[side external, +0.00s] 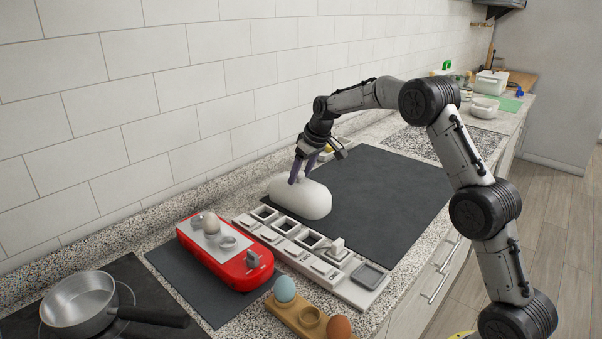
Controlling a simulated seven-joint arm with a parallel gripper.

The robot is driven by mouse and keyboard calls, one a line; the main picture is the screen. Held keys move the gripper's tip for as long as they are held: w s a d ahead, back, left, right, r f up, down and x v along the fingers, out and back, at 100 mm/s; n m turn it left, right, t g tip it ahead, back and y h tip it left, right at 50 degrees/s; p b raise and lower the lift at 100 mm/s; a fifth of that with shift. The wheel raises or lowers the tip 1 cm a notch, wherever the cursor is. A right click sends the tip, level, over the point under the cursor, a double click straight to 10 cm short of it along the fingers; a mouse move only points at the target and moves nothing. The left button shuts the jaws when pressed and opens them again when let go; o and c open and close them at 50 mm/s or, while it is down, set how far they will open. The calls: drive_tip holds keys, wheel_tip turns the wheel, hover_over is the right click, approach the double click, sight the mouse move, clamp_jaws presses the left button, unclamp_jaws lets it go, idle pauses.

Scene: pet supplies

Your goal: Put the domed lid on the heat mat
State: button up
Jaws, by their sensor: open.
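A white, rounded domed lid (303,201) sits at the left end of a large dark mat (390,190), behind a pale row of square compartments. A second, smaller dark mat (196,292) lies under a red base; I cannot tell which mat is the heat mat. My gripper (301,177) points down at the top of the lid, its purple-grey fingers open. The fingertips overlap the lid in this view, and I cannot tell whether they touch it.
The red base (243,281) carries a white plate with an egg. The pale compartment row (357,296) lies between it and the large mat. A wooden egg holder (286,317) with a blue and a brown egg is in front. A steel pan (78,303) stands left. The large mat's right part is clear.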

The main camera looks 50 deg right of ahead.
drive_tip(key=v, duration=1.2)
drive_tip(key=shift+s+r, duration=0.15)
drive_tip(key=shift+r, duration=0.1)
drive_tip(key=s+a+r, duration=0.3)
drive_tip(key=s+a, duration=0.2)
drive_tip(key=s, duration=0.3)
drive_tip(key=s+a+r, duration=0.2)
drive_tip(key=s+a, duration=0.4)
drive_tip(key=s, duration=0.2)
drive_tip(key=s+a+f, duration=0.2)
drive_tip(key=s+f, duration=0.2)
drive_tip(key=s, duration=0.6)
drive_tip(key=s+a+f+t, duration=0.1)
drive_tip(key=s+a+f, duration=0.2)
drive_tip(key=s, duration=0.8)
drive_tip(key=shift+f, duration=0.55)
